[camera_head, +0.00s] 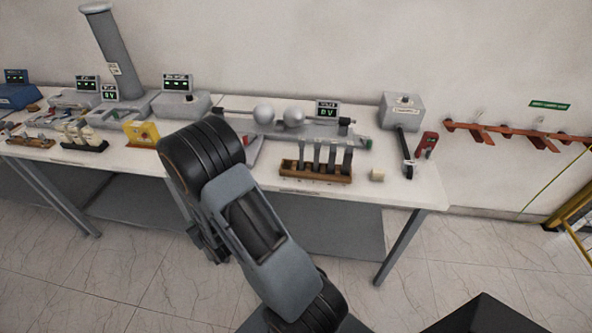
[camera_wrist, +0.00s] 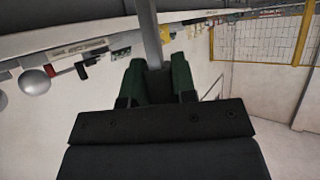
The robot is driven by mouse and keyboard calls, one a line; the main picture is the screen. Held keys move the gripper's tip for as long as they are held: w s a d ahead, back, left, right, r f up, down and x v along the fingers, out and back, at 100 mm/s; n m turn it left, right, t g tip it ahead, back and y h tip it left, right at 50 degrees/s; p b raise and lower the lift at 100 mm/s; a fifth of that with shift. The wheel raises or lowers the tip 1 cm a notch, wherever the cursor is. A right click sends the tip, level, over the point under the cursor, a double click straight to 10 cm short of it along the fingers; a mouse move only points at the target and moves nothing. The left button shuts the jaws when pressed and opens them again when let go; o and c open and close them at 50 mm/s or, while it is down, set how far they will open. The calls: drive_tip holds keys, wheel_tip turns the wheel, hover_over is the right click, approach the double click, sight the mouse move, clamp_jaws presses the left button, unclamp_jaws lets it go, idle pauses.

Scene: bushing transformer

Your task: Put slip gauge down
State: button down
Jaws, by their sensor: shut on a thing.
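In the wrist view, my gripper (camera_wrist: 156,80) has its two dark green fingers closed on a narrow grey bar, which looks like the slip gauge (camera_wrist: 150,35). The bar runs from between the fingers to the top edge of the view, where its far end is cut off. In the head view, my own arm hides the fingers and the held gauge. A brown wooden rack (camera_head: 315,174) with several upright grey bars stands near the front edge of the white table (camera_head: 222,169), right of my arm.
A sphere-gap apparatus (camera_head: 290,118) lies behind the rack. A grey box (camera_head: 402,110) stands at the back right. Several instruments and a tall grey column (camera_head: 115,55) fill the left side.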

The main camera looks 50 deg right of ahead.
drive_tip(key=s+d+r+m+g+h, duration=0.1)
drive_tip(key=d+r+m+h, duration=0.3)
drive_tip(key=d, duration=0.5)
drive_tip(key=s+d+r+m+g+h, duration=0.1)
drive_tip(key=d+r+m+h, duration=0.1)
drive_tip(key=d+r, duration=0.55)
drive_tip(key=s+d+r+m+g+h, duration=0.45)
drive_tip(key=s+d+r, duration=0.75)
drive_tip(key=d, duration=0.3)
drive_tip(key=w+d+f+b, duration=0.2)
drive_tip(key=w+d+f, duration=0.4)
drive_tip(key=w+f, duration=0.5)
drive_tip(key=shift+w+d+f, duration=0.35)
drive_tip(key=shift+f, duration=0.55)
drive_tip(key=shift+f+m+t+b, duration=0.15)
drive_tip(key=shift+m+t+b, duration=0.1)
drive_tip(key=shift+b, duration=0.15)
